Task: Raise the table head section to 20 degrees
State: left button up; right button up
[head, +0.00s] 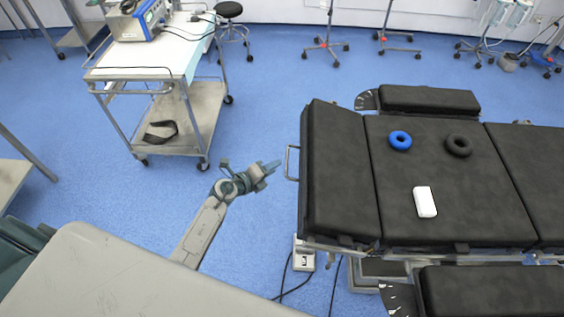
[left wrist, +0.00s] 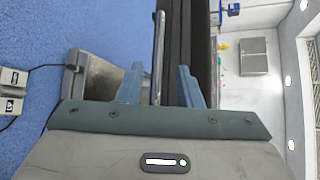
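The table's head section (head: 335,165) is the black padded end at the left of the operating table, with a metal handle (head: 288,162) on its outer edge. Its exact angle cannot be told. My left gripper (head: 273,166) is just left of the handle in the head view, pointing at it, with a small gap apparent. In the left wrist view the two blue fingers of my left gripper (left wrist: 158,88) are spread apart. The handle bar (left wrist: 160,50) lines up between them, touching neither. My right gripper is not in view.
A blue ring (head: 400,140), a black ring (head: 459,146) and a white box (head: 425,202) lie on the table's middle pad (head: 450,185). A trolley (head: 150,75) stands at upper left. A control box (head: 304,254) and cables are on the floor below the table end.

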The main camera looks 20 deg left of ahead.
pick_arm(q)
jog(key=shift+v, duration=1.6)
jog(key=s+a+f+n+g+y+b, duration=0.1)
jog(key=s+a+f+n+y, duration=0.15)
jog(key=s+f+n, duration=0.55)
jog(key=s+a+f+n+g+y, duration=0.1)
jog(key=s+a+f+n+y, duration=0.25)
jog(key=f, duration=0.85)
jog(key=s+a+f+n+g+y+b, duration=0.1)
jog(key=s+a+f+n+g, duration=0.1)
jog(key=s+f+n, duration=0.55)
jog(key=s+f+n+g, duration=0.2)
jog(key=s+f, duration=0.3)
jog(key=s, duration=0.5)
jog(key=s+d+f+n+g, duration=0.1)
jog(key=s+f+n+g, duration=0.2)
jog(key=s+f, duration=0.3)
jog(key=s+f+n+g, duration=0.2)
jog(key=s+f, duration=0.4)
jog(key=s, duration=0.8)
jog(key=shift+d+n+g, duration=0.15)
jog(key=shift+n+g, duration=0.25)
jog(key=shift+g, duration=0.1)
jog(key=shift+s+f, duration=0.1)
